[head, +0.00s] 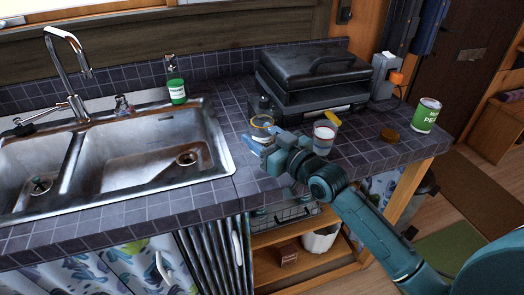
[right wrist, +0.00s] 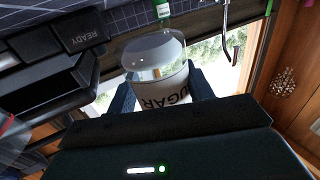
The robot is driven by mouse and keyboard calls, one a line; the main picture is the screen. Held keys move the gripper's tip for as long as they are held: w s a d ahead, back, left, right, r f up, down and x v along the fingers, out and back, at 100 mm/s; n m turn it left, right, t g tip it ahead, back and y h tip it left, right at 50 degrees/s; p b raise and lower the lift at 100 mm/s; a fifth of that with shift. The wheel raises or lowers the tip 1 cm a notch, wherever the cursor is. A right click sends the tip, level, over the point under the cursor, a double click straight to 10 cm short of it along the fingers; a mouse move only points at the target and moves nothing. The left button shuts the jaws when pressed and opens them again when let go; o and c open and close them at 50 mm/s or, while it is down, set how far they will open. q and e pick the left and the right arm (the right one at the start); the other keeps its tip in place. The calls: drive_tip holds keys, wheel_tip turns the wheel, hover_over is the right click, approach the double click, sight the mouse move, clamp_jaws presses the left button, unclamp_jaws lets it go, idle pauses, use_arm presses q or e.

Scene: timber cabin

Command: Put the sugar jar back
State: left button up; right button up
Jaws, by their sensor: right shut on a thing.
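The sugar jar (right wrist: 160,72) is clear glass with white contents and a dark SUGAR label. In the right wrist view it sits between the two fingers of my right gripper (right wrist: 165,95), which is shut on it. In the head view my right gripper (head: 268,142) reaches over the counter, pointing left toward the sink. The glass rim of the held jar (head: 262,122) shows just beyond the fingertips; its lower part is hidden. I cannot tell whether its base touches the counter. My left gripper is not in view.
A black grill (head: 315,72) stands behind the gripper. The sink (head: 150,140) and a green-labelled bottle (head: 176,85) are left.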

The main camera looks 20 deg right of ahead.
drive_tip(key=shift+f, duration=1.9)
drive_tip(key=shift+f, duration=0.1)
drive_tip(key=o, duration=1.1)
drive_tip(key=shift+f, duration=0.1)
drive_tip(key=shift+s+r, duration=0.15)
drive_tip(key=shift+r, duration=0.05)
drive_tip(key=v, duration=1.1)
drive_tip(key=shift+s+d+b, duration=0.25)
drive_tip(key=shift+s+b, duration=0.1)
drive_tip(key=shift+b, duration=0.05)
drive_tip(key=shift+s, duration=0.1)
